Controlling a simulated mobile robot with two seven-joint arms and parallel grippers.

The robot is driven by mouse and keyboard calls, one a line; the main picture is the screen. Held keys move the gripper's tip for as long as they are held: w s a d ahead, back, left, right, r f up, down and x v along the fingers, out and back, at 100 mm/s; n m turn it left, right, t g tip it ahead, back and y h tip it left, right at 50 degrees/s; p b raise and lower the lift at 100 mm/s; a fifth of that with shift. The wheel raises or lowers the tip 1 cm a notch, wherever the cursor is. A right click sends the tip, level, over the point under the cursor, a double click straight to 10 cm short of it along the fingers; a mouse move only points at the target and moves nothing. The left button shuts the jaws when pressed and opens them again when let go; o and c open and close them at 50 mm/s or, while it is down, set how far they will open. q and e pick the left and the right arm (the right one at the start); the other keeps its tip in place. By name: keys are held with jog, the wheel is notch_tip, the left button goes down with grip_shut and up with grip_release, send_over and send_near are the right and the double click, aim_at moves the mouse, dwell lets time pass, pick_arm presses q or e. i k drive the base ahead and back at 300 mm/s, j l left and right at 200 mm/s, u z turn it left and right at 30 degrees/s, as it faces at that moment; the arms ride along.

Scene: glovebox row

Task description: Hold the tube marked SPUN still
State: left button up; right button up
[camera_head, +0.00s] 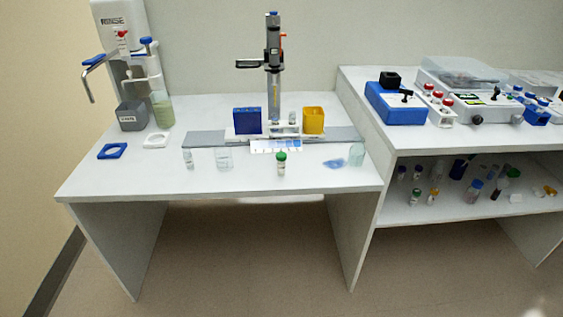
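No label reading SPUN can be made out at this size. A small tube with a green cap (281,164) stands upright near the front of the white table (120,185). Neither of my grippers shows in the head view.
A rinse unit (122,40) is back left. The table's front left is bare.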

aim_at(280, 165)
jog(key=i+l+u, duration=0.1)
jog(key=l+u, duration=0.15)
jog(key=u, duration=0.2)
jog(key=l+u, duration=0.3)
jog(key=u, duration=0.15)
jog(key=l+u, duration=0.3)
jog(key=l, duration=0.65)
jog(key=k, duration=0.05)
